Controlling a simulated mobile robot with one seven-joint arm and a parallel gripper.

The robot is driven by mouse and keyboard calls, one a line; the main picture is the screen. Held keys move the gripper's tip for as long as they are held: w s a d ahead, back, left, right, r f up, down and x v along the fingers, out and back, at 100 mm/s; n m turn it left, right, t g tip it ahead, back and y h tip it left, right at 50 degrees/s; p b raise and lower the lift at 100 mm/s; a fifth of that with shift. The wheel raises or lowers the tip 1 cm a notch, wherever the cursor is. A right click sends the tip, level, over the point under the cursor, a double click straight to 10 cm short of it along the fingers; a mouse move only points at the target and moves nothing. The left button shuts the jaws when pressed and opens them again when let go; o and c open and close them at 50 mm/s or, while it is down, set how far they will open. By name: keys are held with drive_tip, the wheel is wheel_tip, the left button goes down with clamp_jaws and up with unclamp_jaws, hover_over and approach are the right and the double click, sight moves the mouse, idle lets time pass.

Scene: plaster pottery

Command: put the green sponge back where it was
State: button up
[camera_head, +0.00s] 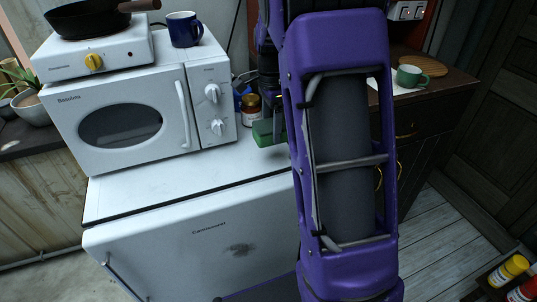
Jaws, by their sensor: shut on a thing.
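The green sponge (264,133) is on or just above the white fridge top (175,185), right of the microwave; I cannot tell whether it touches the surface. My gripper (276,128) points down at the sponge and is shut on it. My purple arm hides the area to the right of the sponge and much of the gripper.
A white microwave (205,105) stands left of the sponge, with a hot plate (95,58), black pan (95,18) and blue mug (184,30) on top. A jar (251,110) stands close behind the sponge. The front of the fridge top is clear. A green cup (411,77) stands on the dark cabinet at right.

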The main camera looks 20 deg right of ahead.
wheel_tip(320, 180, down, 8)
drive_tip(key=shift+f+b, duration=0.1)
drive_tip(key=shift+b, duration=0.5)
drive_tip(key=shift+s, duration=0.1)
drive_tip(key=o, duration=1.2)
drive_tip(key=shift+f, duration=0.1)
wheel_tip(320, 180, up, 12)
drive_tip(key=shift+r+p, duration=0.2)
drive_tip(key=shift+p, duration=0.9)
